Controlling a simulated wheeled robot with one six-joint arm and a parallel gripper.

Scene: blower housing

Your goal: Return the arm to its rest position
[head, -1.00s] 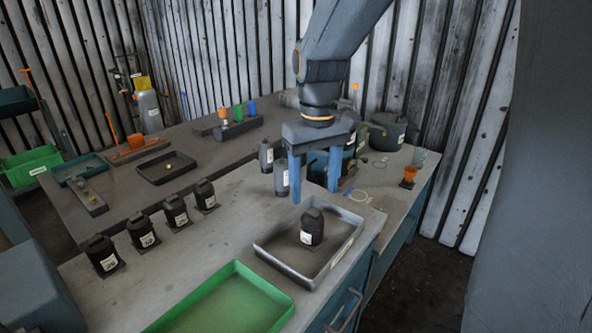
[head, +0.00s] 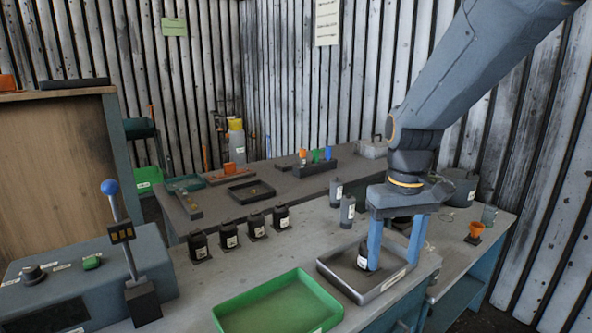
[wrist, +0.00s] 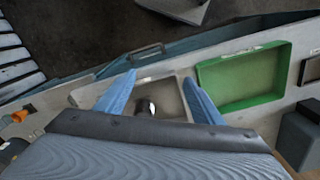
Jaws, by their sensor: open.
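My gripper (head: 393,256) is open, with its two blue fingers pointing down over the grey tray (head: 335,279) in the head view. A black bottle with a white label (head: 363,258) stands in that tray, partly hidden behind the left finger. In the wrist view my gripper (wrist: 158,95) shows its fingers spread wide, with the bottle (wrist: 146,107) small and between them, lower down in the grey tray (wrist: 85,97). Nothing is held.
A green tray (head: 277,302) lies beside the grey tray. Several black bottles (head: 229,236) stand in a row behind it. Two grey bottles (head: 347,211) stand close to my gripper's left. A control box (head: 85,278) with an upright lever (head: 122,232) is at the left.

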